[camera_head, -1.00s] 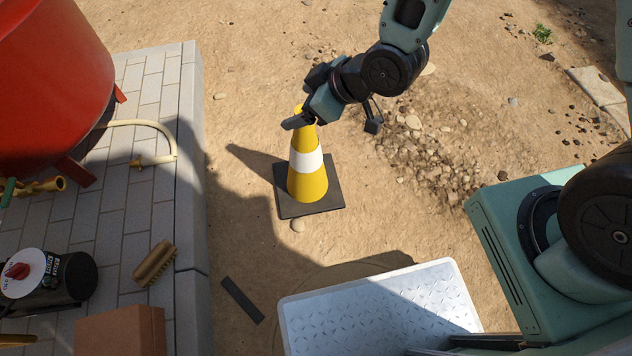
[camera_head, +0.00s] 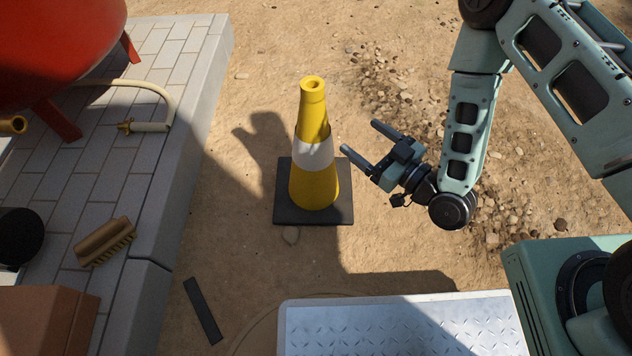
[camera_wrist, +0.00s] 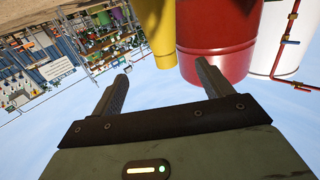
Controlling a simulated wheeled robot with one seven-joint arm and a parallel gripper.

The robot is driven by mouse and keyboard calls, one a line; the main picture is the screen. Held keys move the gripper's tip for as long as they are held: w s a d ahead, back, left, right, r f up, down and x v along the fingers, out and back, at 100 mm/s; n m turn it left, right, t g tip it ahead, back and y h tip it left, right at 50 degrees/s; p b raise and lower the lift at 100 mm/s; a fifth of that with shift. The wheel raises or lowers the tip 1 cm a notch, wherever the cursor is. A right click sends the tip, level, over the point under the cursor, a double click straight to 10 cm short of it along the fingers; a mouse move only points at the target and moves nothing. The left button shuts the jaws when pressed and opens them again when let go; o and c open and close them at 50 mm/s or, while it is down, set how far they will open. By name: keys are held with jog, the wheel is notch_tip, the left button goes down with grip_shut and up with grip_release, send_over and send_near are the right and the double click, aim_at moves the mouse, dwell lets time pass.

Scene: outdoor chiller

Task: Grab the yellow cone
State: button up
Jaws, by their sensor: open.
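The yellow cone (camera_head: 314,184) with a white band stands upright on its black square base (camera_head: 283,214) on the sandy ground. My gripper (camera_head: 360,143) is to the right of the cone in the head view, its two fingers spread and pointing left toward the cone's upper part. Nothing is between the fingers, and they look apart from the cone. In the wrist view, part of the yellow cone (camera_wrist: 158,30) shows at the top, ahead of and between the open fingers of my gripper (camera_wrist: 162,85).
A paved ledge (camera_head: 165,190) on the left holds a red tank (camera_head: 50,50), a brush (camera_head: 105,242) and a brown block (camera_head: 45,315). A dark strip (camera_head: 202,310) lies on the ground. A metal plate (camera_head: 400,325) is in front. Sand behind the cone is free.

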aim_at(321, 107)
jog(key=b+x, duration=0.2)
jog(key=x, duration=0.8)
jog(key=shift+b, duration=0.35)
jog(key=b+x, duration=0.1)
jog(key=x, duration=0.1)
jog(key=b+x, duration=0.2)
jog(key=x, duration=0.1)
jog(key=shift+s+a+f, duration=0.1)
jog(key=shift+s+a, duration=0.05)
jog(key=shift+a, duration=0.15)
jog(key=shift+w+a, duration=0.2)
jog(key=shift+w, duration=0.05)
jog(key=shift+c, duration=0.3)
grip_shut()
jog(key=shift+r, duration=0.35)
